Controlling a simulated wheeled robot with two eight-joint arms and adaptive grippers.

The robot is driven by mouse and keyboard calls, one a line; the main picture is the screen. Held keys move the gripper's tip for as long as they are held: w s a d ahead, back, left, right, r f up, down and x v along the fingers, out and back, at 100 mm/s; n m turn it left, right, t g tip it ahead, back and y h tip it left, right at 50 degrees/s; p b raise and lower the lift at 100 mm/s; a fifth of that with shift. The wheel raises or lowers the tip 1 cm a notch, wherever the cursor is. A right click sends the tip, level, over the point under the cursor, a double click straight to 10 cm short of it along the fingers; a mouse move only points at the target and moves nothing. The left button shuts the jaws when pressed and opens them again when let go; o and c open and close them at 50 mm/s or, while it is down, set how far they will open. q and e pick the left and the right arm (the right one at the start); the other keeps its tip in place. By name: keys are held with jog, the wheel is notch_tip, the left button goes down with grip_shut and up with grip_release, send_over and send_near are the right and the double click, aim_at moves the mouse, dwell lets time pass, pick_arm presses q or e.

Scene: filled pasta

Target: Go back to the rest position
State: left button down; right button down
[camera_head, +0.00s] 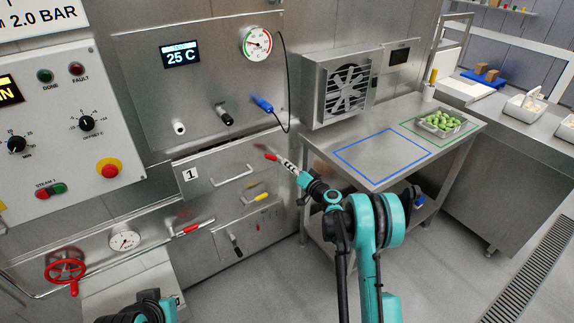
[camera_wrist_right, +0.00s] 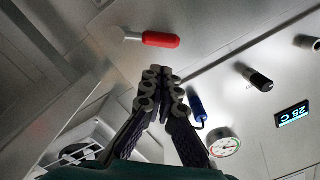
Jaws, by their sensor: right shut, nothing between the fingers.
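My right gripper (camera_head: 289,166) is in front of the steel wall unit, its arm rising from the bottom right. In the wrist view its fingers (camera_wrist_right: 161,74) are together, with nothing seen between them. A red handle (camera_head: 271,156) is close to the fingertips in the head view. In the wrist view the red handle (camera_wrist_right: 160,40) is beyond the fingertips and appears apart from them. Part of my left arm (camera_head: 145,308) shows at the bottom left edge; its finger state cannot be made out.
A steel table (camera_head: 375,122) with blue and green outlines stands right; a tray of green pieces (camera_head: 439,129) is on it. A fan unit (camera_head: 346,88) and drawer (camera_head: 220,165) are near the right arm. A red valve wheel (camera_head: 65,267) is low left. Floor is clear right.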

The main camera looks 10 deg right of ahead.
jog(key=shift+s, duration=0.2)
jog(key=shift+f, duration=0.1)
jog(key=shift+d, duration=0.1)
jog(key=s+a+r+n+g, duration=0.2)
jog(key=s+a+r+g, duration=0.15)
jog(key=s+r, duration=0.4)
jog(key=s+a+r+n+g, duration=0.2)
jog(key=s+a+r, duration=0.25)
jog(key=s, duration=0.55)
jog(key=s+d+f+g+h, duration=0.1)
jog(key=s+d+f+h, duration=0.1)
jog(key=s, duration=0.8)
jog(key=s+d+f+g+h, duration=0.1)
jog(key=s+d+f+h, duration=0.1)
jog(key=s, duration=0.8)
jog(key=s+d+f+g+h, duration=0.1)
jog(key=s+d+g+h, duration=0.1)
jog(key=s, duration=0.8)
jog(key=shift+s+f+h, duration=0.3)
jog(key=shift+f, duration=0.1)
